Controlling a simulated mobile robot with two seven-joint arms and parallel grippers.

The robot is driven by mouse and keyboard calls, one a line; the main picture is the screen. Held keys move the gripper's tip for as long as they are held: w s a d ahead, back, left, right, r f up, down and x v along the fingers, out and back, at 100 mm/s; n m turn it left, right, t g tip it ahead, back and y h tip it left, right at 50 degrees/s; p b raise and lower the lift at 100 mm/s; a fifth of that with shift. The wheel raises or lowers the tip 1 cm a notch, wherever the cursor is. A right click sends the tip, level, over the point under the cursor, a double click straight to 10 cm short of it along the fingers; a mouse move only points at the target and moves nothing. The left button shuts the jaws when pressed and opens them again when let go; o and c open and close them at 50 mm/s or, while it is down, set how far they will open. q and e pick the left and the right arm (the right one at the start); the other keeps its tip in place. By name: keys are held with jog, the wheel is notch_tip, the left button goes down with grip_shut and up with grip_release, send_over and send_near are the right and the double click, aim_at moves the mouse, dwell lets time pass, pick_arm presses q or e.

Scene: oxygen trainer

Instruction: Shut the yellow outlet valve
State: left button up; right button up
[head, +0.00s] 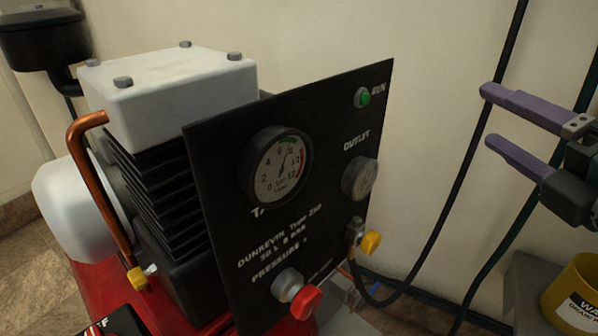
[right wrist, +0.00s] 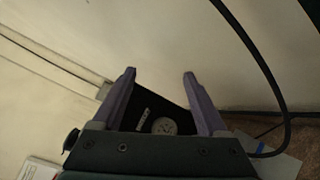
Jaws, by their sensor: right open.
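The yellow outlet valve handle (head: 370,242) sits low on the right edge of the black panel (head: 228,180), below the outlet gauge (head: 359,179). A black hose runs from its fitting. My right gripper (head: 484,116), with purple fingers, is open and empty. It is up and to the right of the valve, apart from the panel. In the right wrist view, the open fingers (right wrist: 160,75) frame the panel's corner and a gauge (right wrist: 164,126) beyond them; the yellow handle does not show there. My left gripper is not in view.
A red knob (head: 304,301) sticks out at the panel's lower edge, and a green run light (head: 363,97) sits at its top. A black hose (head: 465,150) hangs between the panel and my right gripper. A yellow container (head: 575,298) stands at the lower right.

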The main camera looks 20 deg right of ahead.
notch_tip(320, 180, down, 14)
jog(key=s+a+n+y+b, duration=0.1)
jog(key=a+n+y+b, duration=0.2)
jog(key=n+y+b, duration=0.55)
jog(key=n+g+y+b, duration=0.1)
jog(key=n+y+b, duration=0.1)
jog(key=n+b, duration=0.6)
send_near(376, 245)
jog(key=shift+n, duration=0.55)
jog(key=x, duration=0.9)
jog(key=shift+w+a, duration=0.1)
jog(key=shift+w, duration=0.05)
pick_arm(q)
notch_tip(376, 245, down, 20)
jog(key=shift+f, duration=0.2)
pick_arm(e)
grip_shut()
